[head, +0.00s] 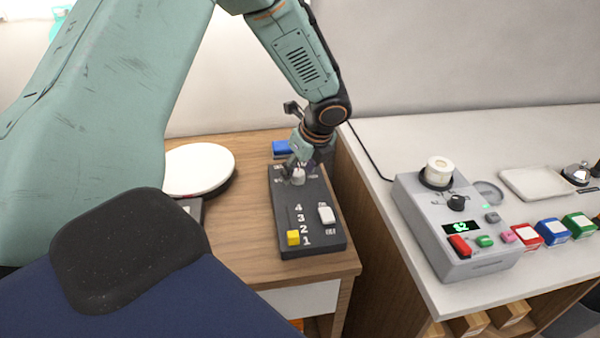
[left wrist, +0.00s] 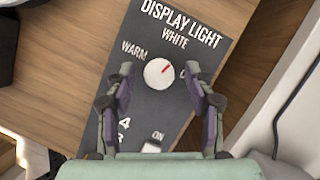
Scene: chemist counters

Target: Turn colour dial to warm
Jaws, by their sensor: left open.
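The colour dial is a small round white knob (left wrist: 158,73) with a red mark, on a dark control panel (left wrist: 152,108) headed DISPLAY LIGHT. WARM is printed left of the dial and WHITE above it; a label on the right is mostly hidden by a finger. The red mark points up and right, past WHITE, away from WARM. My left gripper (left wrist: 160,80) is open, one finger on each side of the dial, with gaps showing. In the head view the left gripper (head: 300,164) is low over the panel's far end (head: 315,190). The right gripper is out of view.
The panel also has a yellow slider (head: 293,238) beside numbers and a white switch (head: 326,215). A round white plate (head: 199,169) stands left of it, and a blue object (head: 282,149) lies behind. A grey device (head: 470,250) sits on the right counter, across a gap.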

